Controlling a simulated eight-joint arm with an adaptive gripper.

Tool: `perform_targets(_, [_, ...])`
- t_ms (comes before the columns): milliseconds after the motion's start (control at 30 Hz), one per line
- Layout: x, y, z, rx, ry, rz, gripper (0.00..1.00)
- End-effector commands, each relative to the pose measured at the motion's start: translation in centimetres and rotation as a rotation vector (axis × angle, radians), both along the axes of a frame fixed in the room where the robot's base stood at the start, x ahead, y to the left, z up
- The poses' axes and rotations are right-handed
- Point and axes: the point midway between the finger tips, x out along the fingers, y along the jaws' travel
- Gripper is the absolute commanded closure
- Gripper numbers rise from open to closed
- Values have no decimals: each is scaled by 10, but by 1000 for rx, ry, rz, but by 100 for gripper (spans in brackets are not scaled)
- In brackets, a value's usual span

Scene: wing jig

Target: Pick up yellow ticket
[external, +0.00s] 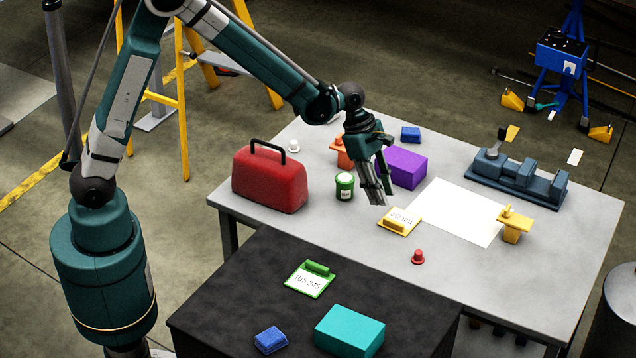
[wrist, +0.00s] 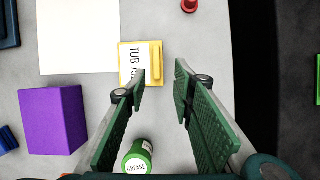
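The yellow ticket (external: 388,229) lies flat on the grey table, a yellow-framed card with a white printed face and a raised yellow bar along one edge. In the wrist view the ticket (wrist: 157,56) sits just beyond the fingertips, its printing partly readable as "TUB 7". My gripper (external: 382,197) is above the table, slightly left of and behind the ticket in the external view. In the wrist view my gripper (wrist: 161,76) has its green-padded fingers apart with nothing between them. The left fingertip overlaps the ticket's lower edge in that view; I cannot tell the height gap.
A green grease pot (external: 344,187), a purple box (external: 404,168) and an orange piece (external: 339,152) stand near my gripper. A red toolbox (external: 269,181) is left. White paper (external: 455,212), a red knob (external: 418,257) and a yellow piece (external: 514,228) lie right. A green ticket (external: 308,281) is on the black surface.

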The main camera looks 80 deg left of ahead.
Motion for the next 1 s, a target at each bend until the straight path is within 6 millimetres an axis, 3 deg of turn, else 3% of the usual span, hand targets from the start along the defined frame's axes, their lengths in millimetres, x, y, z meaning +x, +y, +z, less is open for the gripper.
perform_targets(200, [8,-1,-12,-23,25,51,74])
perform_targets(633, [9,-1,-15,-25,27,54,74])
perform_targets(1000, [15,-8,-36,-25,27,54,74])
